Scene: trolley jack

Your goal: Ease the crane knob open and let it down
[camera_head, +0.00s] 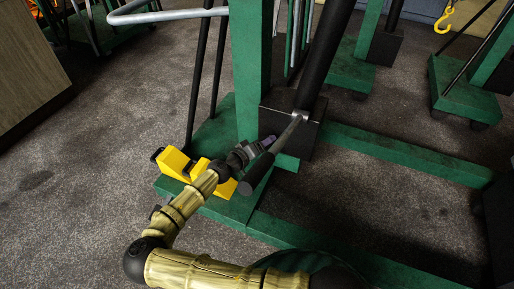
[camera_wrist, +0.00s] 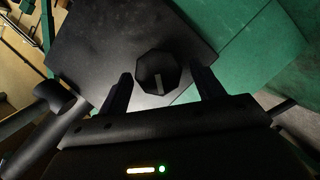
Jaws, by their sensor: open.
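The crane knob (camera_wrist: 157,72) is a small black faceted knob with a light mark. In the wrist view it stands on the face of a dark pump block (camera_wrist: 100,40). My gripper (camera_wrist: 165,85) is open, with one finger on each side of the knob and visible space between. I cannot tell whether the fingertips reach past it. In the head view my gripper (camera_head: 270,140) is at the lower left of the block (camera_head: 308,137), and the knob is hidden there. The green crane (camera_head: 250,70) stands upright with a black ram above the block.
A grey pump handle (camera_head: 290,132) with a black grip (camera_head: 256,175) runs close beside my gripper. Yellow blocks (camera_head: 175,163) sit on the green base at the left. Green legs (camera_head: 400,160) lie along the floor at the right. Open carpet (camera_head: 90,190) is at the left.

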